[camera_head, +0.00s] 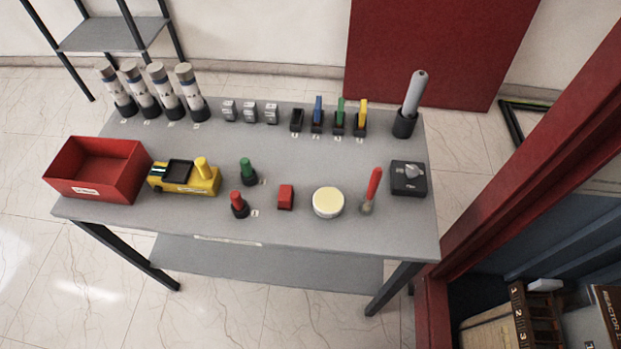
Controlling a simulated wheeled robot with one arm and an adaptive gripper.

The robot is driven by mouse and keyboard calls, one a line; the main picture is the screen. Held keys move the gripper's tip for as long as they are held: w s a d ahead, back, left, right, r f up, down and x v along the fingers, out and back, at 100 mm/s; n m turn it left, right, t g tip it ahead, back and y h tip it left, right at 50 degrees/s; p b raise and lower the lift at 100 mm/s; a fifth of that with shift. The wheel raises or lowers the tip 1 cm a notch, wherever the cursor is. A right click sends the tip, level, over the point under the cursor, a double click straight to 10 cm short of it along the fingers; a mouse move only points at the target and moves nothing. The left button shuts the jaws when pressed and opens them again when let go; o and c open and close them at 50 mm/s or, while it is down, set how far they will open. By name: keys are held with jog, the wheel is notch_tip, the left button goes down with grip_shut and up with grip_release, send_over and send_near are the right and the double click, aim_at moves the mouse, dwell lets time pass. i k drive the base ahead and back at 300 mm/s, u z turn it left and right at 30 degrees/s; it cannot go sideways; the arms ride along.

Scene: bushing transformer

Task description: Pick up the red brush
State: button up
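The red brush (373,187) stands on the grey table near its front right, with its red handle pointing up and leaning slightly to the right. Its pale lower end (366,208) rests at the table top. It is between a round cream-topped tin (328,202) on its left and a dark box with a grey knob (408,178) on its right. It touches neither. My gripper does not show in this view.
The grey table (300,236) also holds a red bin (95,170), a yellow device (185,178), red and green knobs, a red block (286,197), and several cylinders at the back left. A grey rod stands in a black holder (404,124). A red frame (530,150) rises close on the right.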

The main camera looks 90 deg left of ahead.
aim_at(378, 173)
jog(key=u, duration=2.75)
